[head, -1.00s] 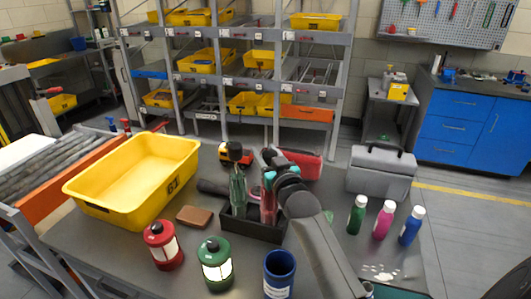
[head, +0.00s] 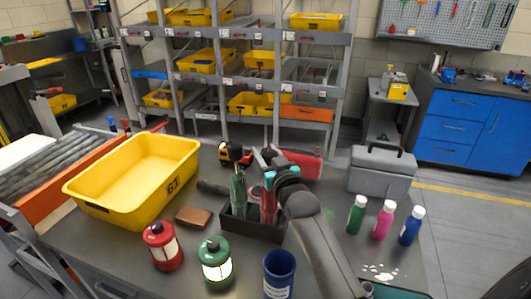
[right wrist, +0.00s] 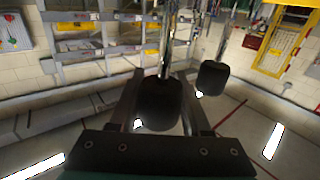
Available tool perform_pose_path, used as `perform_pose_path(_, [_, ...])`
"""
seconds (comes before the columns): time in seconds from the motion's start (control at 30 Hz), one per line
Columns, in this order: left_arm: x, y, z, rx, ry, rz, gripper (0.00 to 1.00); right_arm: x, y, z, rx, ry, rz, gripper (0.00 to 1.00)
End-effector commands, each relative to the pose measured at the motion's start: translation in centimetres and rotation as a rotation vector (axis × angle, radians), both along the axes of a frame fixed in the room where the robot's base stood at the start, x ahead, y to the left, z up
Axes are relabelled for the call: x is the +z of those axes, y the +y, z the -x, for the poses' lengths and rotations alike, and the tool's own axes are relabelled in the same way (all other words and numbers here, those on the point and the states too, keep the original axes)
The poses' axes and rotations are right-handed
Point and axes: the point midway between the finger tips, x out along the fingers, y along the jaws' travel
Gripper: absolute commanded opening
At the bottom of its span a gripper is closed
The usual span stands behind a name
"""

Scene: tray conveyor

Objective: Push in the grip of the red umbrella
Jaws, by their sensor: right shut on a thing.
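The red umbrella (head: 268,207) stands folded and upright in a black holder (head: 250,229) on the table. My right gripper (head: 263,160) is at its top, seen partly behind my own wrist in the head view. In the right wrist view my right gripper (right wrist: 161,105) is shut with its fingers on both sides of the red umbrella's black grip (right wrist: 158,104). The green umbrella (head: 238,190) stands beside it in the same holder. Its black grip (right wrist: 212,78) is apart from my fingers in the right wrist view. My left gripper does not show.
A yellow bin (head: 87,200) stands at the left. Several bottles (head: 382,221) and a grey toolbox (head: 381,169) stand to the right.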

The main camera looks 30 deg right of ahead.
Motion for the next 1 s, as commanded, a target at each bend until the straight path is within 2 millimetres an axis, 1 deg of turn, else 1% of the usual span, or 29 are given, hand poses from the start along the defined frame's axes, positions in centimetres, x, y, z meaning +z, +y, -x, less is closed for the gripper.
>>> perform_pose_path(0.07, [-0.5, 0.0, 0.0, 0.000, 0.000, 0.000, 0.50, -0.9, 0.0, 0.0, 0.000, 0.002, 0.000, 0.00])
perform_pose_path(0.2, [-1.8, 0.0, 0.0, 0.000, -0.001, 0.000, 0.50, -3.9, 0.0, 0.0, 0.001, 0.007, 0.000, 0.00])
perform_pose_path(0.33, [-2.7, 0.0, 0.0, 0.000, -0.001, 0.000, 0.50, -5.9, 0.0, 0.0, 0.001, 0.006, 0.000, 0.00])
perform_pose_path(0.43, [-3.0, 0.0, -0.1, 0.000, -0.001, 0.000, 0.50, -6.6, 0.0, 0.0, 0.001, 0.006, 0.000, 0.00])
perform_pose_path(0.73, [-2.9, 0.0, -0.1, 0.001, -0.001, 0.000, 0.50, -6.8, 0.1, 0.0, 0.001, 0.012, -0.002, 0.00])
perform_pose_path(0.77, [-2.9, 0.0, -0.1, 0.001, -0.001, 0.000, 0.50, -6.9, 0.1, 0.1, 0.001, 0.013, -0.003, 0.50])
perform_pose_path(1.0, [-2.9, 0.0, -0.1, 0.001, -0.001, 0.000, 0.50, -6.6, 0.0, 0.0, 0.001, 0.007, -0.001, 0.77])
